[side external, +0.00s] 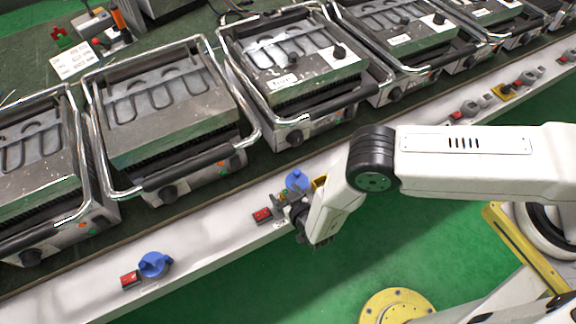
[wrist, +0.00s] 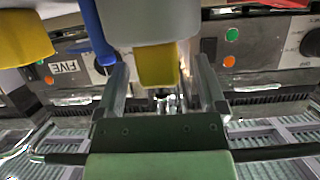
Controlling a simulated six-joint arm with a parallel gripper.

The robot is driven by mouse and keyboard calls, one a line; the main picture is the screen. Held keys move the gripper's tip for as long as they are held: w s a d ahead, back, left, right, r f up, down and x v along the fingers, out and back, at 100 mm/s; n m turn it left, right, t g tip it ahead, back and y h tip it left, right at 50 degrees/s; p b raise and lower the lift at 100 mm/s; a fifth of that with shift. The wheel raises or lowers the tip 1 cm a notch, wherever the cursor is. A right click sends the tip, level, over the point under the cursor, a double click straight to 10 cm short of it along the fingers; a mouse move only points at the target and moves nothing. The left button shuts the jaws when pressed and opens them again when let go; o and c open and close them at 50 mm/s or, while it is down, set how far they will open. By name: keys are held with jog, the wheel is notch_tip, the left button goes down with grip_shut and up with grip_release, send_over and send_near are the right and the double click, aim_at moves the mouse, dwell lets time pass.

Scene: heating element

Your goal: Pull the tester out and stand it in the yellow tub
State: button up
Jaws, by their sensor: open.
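My gripper (side external: 287,208) is low over the white ledge, beside a blue round part (side external: 297,180). In the wrist view the two fingers of my gripper (wrist: 163,95) are apart. A yellow block-like part (wrist: 157,66) under a grey body (wrist: 150,22) shows between and beyond them; I cannot tell whether they touch it. A blue strip (wrist: 92,32) is by the left finger. Another yellow piece (wrist: 24,38) is at the left edge, and a yellow piece (side external: 320,183) shows behind my wrist in the side view. Which of these is the tester or the tub is unclear.
Grills with metal handles stand in a row behind the ledge, one (side external: 165,105) left of my gripper and one (side external: 300,65) behind it. A red switch box (side external: 263,215) is close by. Another blue part (side external: 153,264) and red switch box (side external: 130,280) sit farther left. Green floor lies in front.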

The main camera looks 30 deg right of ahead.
dwell(0.5)
grip_shut()
jog(key=shift+r, duration=0.15)
jog(key=shift+r, duration=1.15)
jog(key=s+d+r, duration=0.6)
jog(key=s+r, duration=0.4)
jog(key=s, duration=0.2)
jog(key=shift+s+d+r, duration=0.2)
